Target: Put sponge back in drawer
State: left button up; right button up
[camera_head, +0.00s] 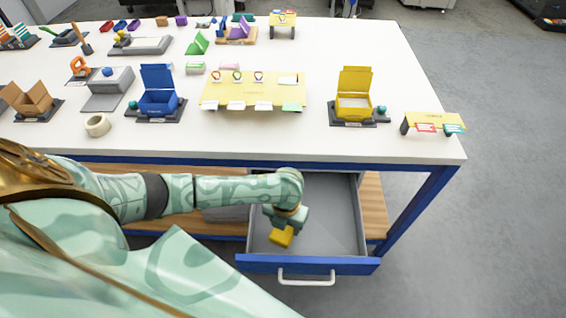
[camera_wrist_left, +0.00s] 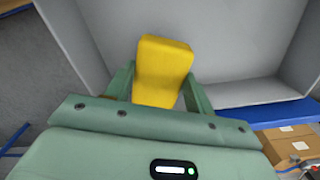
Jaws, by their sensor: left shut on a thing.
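A yellow sponge (camera_head: 281,237) is held in my left gripper (camera_head: 284,225), over the open drawer (camera_head: 337,220) under the table. In the left wrist view the sponge (camera_wrist_left: 163,70) stands between the two green fingers of the gripper (camera_wrist_left: 160,88), which are shut on it. The drawer's grey inside (camera_wrist_left: 233,40) lies behind the sponge. The drawer has a blue front with a light handle (camera_head: 306,277). I cannot tell whether the sponge touches the drawer's floor. My right gripper does not show.
The white table top (camera_head: 300,140) holds a blue box (camera_head: 158,103), a yellow open box (camera_head: 353,105), a yellow board (camera_head: 255,91) and a tape roll (camera_head: 97,125). A wooden shelf (camera_head: 374,205) lies beside the drawer. A cardboard box (camera_wrist_left: 290,143) shows in the left wrist view.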

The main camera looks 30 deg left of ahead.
pick_arm(q)
jog(key=f, duration=0.1)
jog(key=f+b, duration=0.1)
jog(key=f, duration=0.2)
jog(key=shift+s+a+b, duration=0.3)
jog(key=shift+r, duration=0.1)
jog(key=shift+f, duration=0.2)
jog(key=o, duration=0.9)
notch_tip(320, 180, up, 12)
jog(key=p, duration=0.5)
jog(key=shift+f, duration=0.1)
jog(key=shift+r, duration=0.35)
